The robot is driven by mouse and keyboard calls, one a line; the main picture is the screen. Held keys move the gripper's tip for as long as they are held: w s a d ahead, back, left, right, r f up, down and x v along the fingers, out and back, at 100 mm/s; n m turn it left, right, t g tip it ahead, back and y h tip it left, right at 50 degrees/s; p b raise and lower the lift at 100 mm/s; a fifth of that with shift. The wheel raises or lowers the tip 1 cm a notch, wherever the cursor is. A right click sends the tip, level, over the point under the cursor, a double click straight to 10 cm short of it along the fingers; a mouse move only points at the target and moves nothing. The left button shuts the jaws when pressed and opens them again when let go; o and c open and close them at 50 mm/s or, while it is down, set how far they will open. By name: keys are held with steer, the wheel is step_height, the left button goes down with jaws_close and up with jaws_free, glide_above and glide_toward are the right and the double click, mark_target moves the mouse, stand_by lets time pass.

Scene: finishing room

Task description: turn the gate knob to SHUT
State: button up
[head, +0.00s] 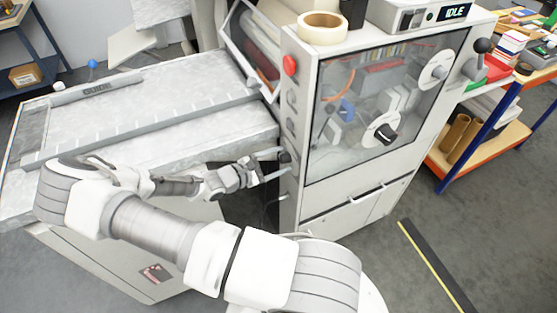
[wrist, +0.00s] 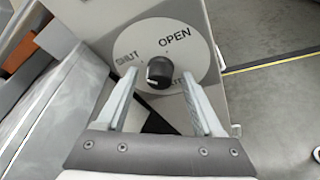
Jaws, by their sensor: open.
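The gate knob (wrist: 160,72) is small, round and black. It sits on a round white plate (wrist: 150,38) marked SHUT at the left and OPEN at the upper right. More lettering at the lower right is partly hidden by a finger. A small pale mark shows low on the knob; I cannot tell exactly where it points. My gripper (wrist: 160,80) is open, with one fingertip to each side of the knob in the wrist view and gaps between. In the head view my gripper (head: 272,166) is at the cabinet's left side, and the dark knob (head: 284,157) shows by its tips.
A grey table with a guide rail (head: 97,88) lies left, behind my arm. A shelf cart (head: 480,150) stands right. Floor in front is clear.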

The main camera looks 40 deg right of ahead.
steer(key=b+v, duration=0.1)
steer(key=v, duration=1.6)
steer(key=shift+a+r, duration=0.15)
steer(key=shift+a, duration=0.1)
steer(key=s+a+r+m+t+y, duration=0.2)
steer(key=s+r+m+y, duration=0.1)
steer(key=r, duration=0.6)
steer(key=s+a+r+m+t+y, duration=0.2)
steer(key=s+r+m+y, duration=0.2)
steer(key=r, duration=0.5)
steer(key=s+a+r+m+t+y, duration=0.1)
steer(key=s+a+r+m+y, duration=0.1)
steer(key=s+r+m+y, duration=0.2)
steer(key=s+r+y, duration=0.3)
steer(key=r+y, duration=0.1)
steer(key=r, duration=0.1)
steer(key=shift+a+r+t, duration=0.25)
steer(key=shift+t, duration=0.15)
steer(key=c, duration=0.3)
steer(key=shift+d, duration=0.15)
